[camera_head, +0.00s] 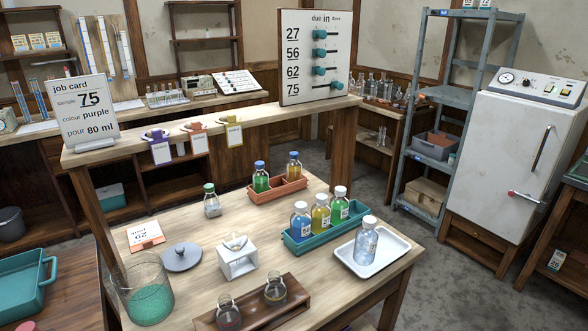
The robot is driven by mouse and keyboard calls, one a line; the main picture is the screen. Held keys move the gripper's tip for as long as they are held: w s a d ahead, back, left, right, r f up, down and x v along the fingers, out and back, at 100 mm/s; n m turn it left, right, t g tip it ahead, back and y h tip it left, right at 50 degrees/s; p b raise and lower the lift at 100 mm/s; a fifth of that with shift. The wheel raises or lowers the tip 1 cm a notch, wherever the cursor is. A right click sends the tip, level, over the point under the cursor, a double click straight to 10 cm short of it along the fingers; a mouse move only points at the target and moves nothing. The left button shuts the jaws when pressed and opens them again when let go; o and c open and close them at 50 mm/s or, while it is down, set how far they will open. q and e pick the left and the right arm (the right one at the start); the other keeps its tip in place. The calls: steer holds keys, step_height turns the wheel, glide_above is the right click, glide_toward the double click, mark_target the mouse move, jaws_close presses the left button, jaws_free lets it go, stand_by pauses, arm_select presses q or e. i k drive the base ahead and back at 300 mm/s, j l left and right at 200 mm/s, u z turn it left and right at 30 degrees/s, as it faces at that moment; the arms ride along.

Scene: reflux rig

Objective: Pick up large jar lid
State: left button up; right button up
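The large jar lid (182,257) is a round grey-blue disc with a small knob on top. It lies flat on the wooden table, near the left side. The large glass jar (146,291) stands just in front of it to the left, uncovered, with green granular contents. Neither of my grippers shows in the head view.
An orange-and-white card (145,235) stands behind the lid, and a white stand (237,258) is to its right. A wooden rack (252,307) with two small bottles is at the front. A teal tray (325,232) and an orange tray (277,189) hold bottles farther right.

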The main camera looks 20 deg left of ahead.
mark_target(181, 256)
steer(key=u, duration=1.4)
